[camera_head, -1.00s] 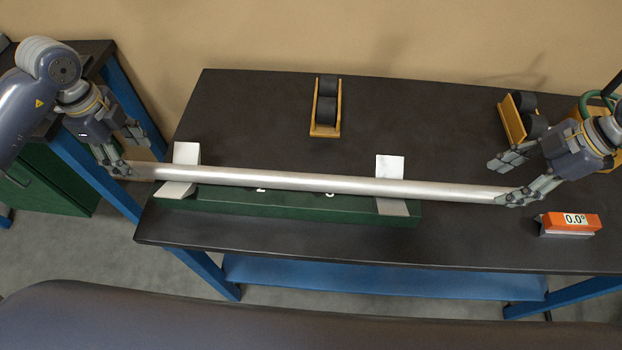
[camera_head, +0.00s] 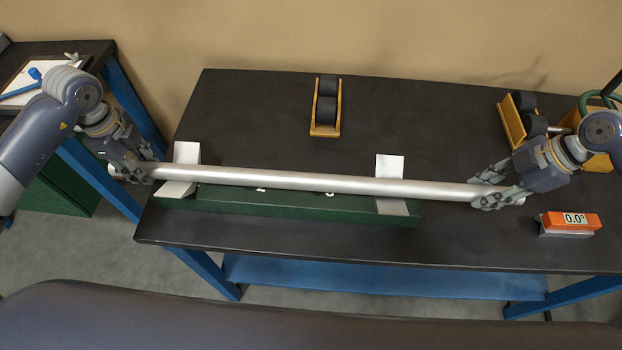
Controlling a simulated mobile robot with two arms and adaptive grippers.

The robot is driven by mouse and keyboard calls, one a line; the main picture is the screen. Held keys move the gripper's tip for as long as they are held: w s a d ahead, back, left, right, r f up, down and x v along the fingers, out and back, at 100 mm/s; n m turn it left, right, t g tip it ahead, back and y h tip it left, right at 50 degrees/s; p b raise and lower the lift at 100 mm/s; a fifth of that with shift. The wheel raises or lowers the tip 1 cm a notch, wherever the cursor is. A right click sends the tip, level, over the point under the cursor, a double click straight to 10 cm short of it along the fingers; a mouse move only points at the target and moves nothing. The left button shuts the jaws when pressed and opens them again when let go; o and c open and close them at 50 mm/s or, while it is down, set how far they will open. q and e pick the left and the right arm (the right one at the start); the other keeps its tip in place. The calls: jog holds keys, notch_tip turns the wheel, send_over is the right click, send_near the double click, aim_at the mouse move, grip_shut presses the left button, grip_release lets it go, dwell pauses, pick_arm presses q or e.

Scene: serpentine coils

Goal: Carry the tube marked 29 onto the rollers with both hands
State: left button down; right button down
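A long silver tube (camera_head: 300,181) lies across the two pale V-shaped supports of a green stand; no 29 is readable on it. My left gripper (camera_head: 140,167) has its fingers on either side of the tube's left end and looks shut on it. My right gripper (camera_head: 483,190) looks shut on the tube near its right end, which the fingers partly hide. One roller stand (camera_head: 325,120), yellow with black rollers, is behind the tube at the middle. Another roller stand (camera_head: 512,120) is at the right, partly hidden by my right arm.
An orange display box (camera_head: 570,222) reading 0.0° stands at the front right. The dark table (camera_head: 250,120) is clear between the tube and the roller stands.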

pick_arm(q)
jog(key=shift+w+r, duration=0.1)
jog(key=shift+r, duration=0.2)
pick_arm(e)
jog(key=shift+w+r, duration=0.15)
jog(key=shift+r, duration=0.15)
